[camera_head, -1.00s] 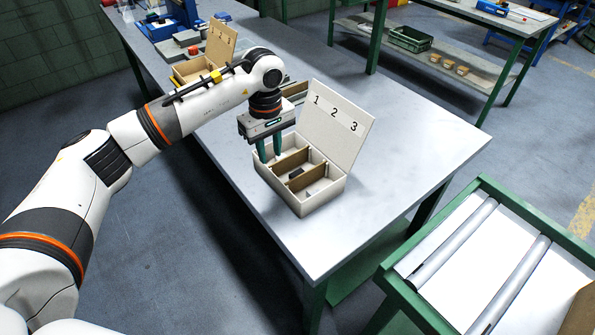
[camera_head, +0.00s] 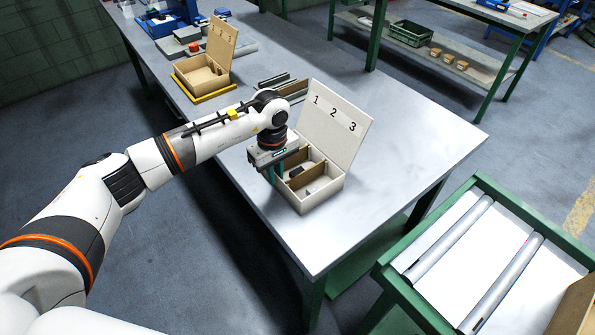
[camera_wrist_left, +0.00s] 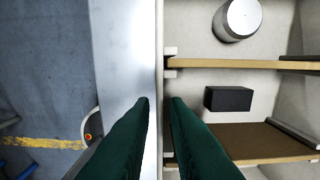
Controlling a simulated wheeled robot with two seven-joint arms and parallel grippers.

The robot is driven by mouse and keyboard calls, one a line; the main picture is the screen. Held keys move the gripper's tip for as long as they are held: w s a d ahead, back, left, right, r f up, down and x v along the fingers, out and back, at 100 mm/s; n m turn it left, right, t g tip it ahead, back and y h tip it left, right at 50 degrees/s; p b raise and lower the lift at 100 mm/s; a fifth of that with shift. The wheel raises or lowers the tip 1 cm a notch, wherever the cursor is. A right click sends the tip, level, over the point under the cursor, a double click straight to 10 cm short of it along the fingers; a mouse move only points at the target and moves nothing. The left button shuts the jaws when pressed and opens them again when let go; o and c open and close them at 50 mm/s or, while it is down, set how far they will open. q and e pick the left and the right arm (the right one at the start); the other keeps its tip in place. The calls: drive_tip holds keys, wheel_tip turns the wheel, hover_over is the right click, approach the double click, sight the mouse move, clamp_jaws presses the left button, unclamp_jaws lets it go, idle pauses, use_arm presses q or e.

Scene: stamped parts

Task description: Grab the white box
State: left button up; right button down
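The white box (camera_head: 324,198) stands on the near part of the metal table, its lid (camera_head: 335,125) raised and marked 1, 2, 3. Brown dividers (camera_head: 306,176) split it into compartments. In the left wrist view, a metal cylinder (camera_wrist_left: 238,18) and a black block (camera_wrist_left: 228,98) lie in separate compartments. My left gripper (camera_head: 274,172) points down at the box's left wall. In the left wrist view, its green fingers (camera_wrist_left: 160,102) straddle that wall (camera_wrist_left: 159,60), one outside and one inside, with narrow gaps beside it. Its fingertips are partly hidden in the head view. My right gripper is out of view.
A second open box (camera_head: 207,76) sits on a yellow base farther back on the table (camera_head: 400,135). Grey rails (camera_head: 275,80) lie between the boxes. A green-framed roller stand (camera_head: 450,220) is at lower right. Table space right of the white box is clear.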

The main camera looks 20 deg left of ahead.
use_arm(q)
clamp_jaws()
drive_tip(key=shift+r, duration=0.1)
